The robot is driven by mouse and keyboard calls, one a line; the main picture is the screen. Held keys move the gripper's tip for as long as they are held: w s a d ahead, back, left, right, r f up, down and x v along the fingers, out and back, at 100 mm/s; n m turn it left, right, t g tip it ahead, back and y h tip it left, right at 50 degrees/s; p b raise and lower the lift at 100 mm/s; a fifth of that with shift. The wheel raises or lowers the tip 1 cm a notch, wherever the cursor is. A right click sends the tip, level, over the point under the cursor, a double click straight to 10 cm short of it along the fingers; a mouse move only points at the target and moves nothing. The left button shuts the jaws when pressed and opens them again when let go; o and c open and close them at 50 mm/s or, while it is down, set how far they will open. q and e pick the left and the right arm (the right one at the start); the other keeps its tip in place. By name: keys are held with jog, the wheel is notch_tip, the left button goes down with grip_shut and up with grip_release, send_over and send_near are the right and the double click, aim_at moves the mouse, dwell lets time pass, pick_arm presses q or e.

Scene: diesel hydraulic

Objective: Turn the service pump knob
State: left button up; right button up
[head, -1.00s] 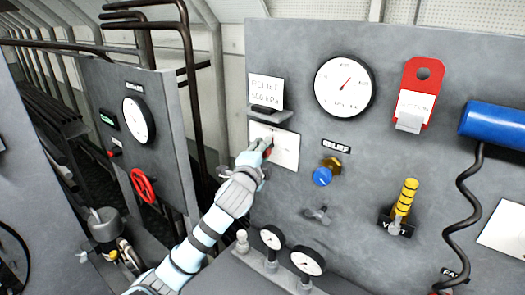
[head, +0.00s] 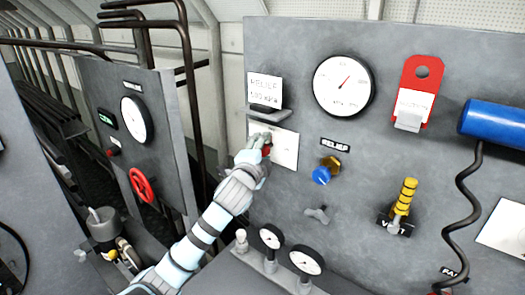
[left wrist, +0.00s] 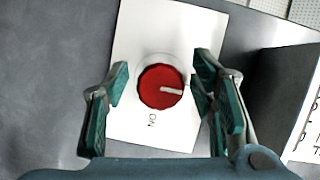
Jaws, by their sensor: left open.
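A round red knob (left wrist: 163,87) with a white pointer line sits on a white plate (left wrist: 185,25) in the left wrist view. The pointer line points right in that view, and the letters "ON" show below the knob. My left gripper (left wrist: 160,88) is open, with one green-padded finger on each side of the knob. The right finger is very near the knob; I cannot tell if it touches. In the head view the gripper (head: 262,143) is in front of the plate (head: 285,148) and mostly hides the red knob (head: 266,150). My right gripper is not in view.
A "RELIEF" card on a small ledge (head: 267,108) is just above the plate. Right of it are a large gauge (head: 343,86), a blue relief knob (head: 321,176), a red tag (head: 417,90) and a yellow lever (head: 405,198). Two small gauges (head: 271,237) stand below.

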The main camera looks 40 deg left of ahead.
pick_arm(q)
jog(key=shift+s, duration=0.15)
jog(key=v, duration=1.1)
jog(key=shift+s+d, duration=0.2)
jog(key=shift+s, duration=0.15)
jog(key=shift+w, duration=0.1)
